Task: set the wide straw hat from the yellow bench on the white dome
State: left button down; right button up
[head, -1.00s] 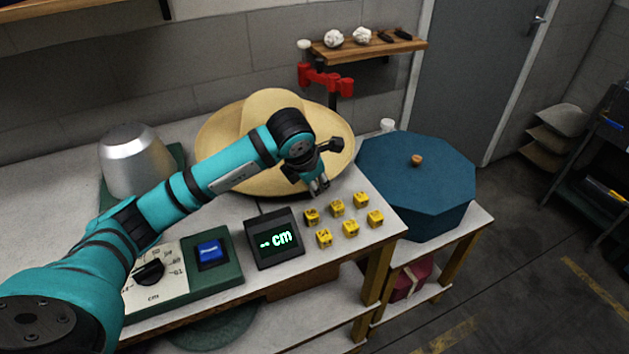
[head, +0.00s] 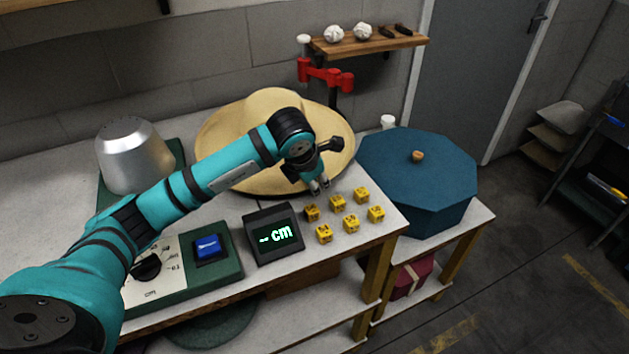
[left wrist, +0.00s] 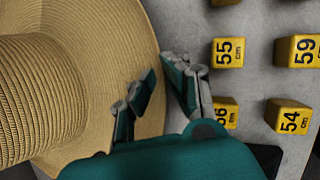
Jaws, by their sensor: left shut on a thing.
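The wide straw hat (head: 226,150) lies on the yellow-legged bench (head: 345,262), brim down and crown up, towards the wall. My left gripper (head: 318,186) reaches over it from the left and is shut on the near right edge of its brim. In the left wrist view, the fingers (left wrist: 160,92) straddle the brim edge of the straw hat (left wrist: 95,95). My arm hides part of the hat in the head view. A silver-grey dome (head: 133,158) with a flat top stands on a green base at the left. No plainly white dome shows. My right gripper is out of view.
Several yellow number cubes (head: 350,224) stand close in front of the gripper. A display (head: 274,234) and a blue button (head: 208,248) sit at the front edge. A blue octagonal box (head: 416,180) is at the right. A red arm (head: 326,77) stands behind the hat.

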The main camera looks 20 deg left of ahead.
pick_arm(q)
jog(key=c, duration=1.3)
grip_release()
jog(key=shift+r, duration=0.1)
